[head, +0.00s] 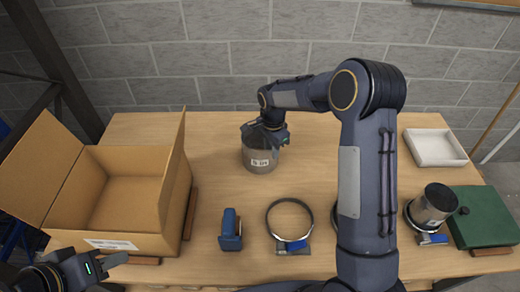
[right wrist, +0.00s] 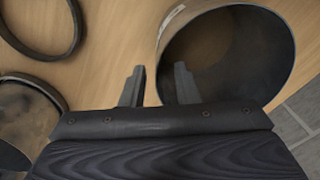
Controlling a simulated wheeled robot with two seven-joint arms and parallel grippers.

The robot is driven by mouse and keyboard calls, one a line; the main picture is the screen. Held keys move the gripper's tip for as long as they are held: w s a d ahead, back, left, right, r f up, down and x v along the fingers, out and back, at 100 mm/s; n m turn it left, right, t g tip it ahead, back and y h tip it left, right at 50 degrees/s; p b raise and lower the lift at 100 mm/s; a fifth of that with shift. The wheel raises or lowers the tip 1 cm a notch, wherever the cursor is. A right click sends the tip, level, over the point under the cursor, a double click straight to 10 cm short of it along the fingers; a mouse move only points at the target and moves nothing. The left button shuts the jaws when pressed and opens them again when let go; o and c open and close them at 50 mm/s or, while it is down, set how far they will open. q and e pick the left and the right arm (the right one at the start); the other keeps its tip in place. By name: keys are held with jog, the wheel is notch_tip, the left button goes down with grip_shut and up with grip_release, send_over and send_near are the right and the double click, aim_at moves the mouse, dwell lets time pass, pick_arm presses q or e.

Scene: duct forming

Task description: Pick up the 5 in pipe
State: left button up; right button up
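A grey metal pipe (head: 262,160) with a white label stands upright near the table's middle back; the label is too small to read surely. My right gripper (head: 267,130) is above its rim. In the right wrist view, the fingers of this gripper (right wrist: 158,85) are apart, with the near rim of the open pipe (right wrist: 274,35) between them: one finger outside the wall, one over the opening. Contact cannot be told. Another metal pipe (head: 436,203) stands at the right. My left gripper (head: 112,274) is open and empty by the box's front edge.
An open cardboard box (head: 123,243) fills the left side. A blue tool (head: 230,232) and a ring clamp (head: 290,203) lie at the front. A white tray (head: 435,163) and a green case (head: 487,232) are at the right. My right arm hides part of the table.

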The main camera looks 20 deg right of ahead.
pick_arm(q)
jog(key=shift+f, duration=0.4)
pick_arm(e)
jog(key=shift+f, duration=0.65)
jog(key=shift+c, duration=0.5)
grip_shut()
pick_arm(q)
jog(key=shift+r, duration=0.1)
pick_arm(e)
jog(key=shift+r, duration=0.15)
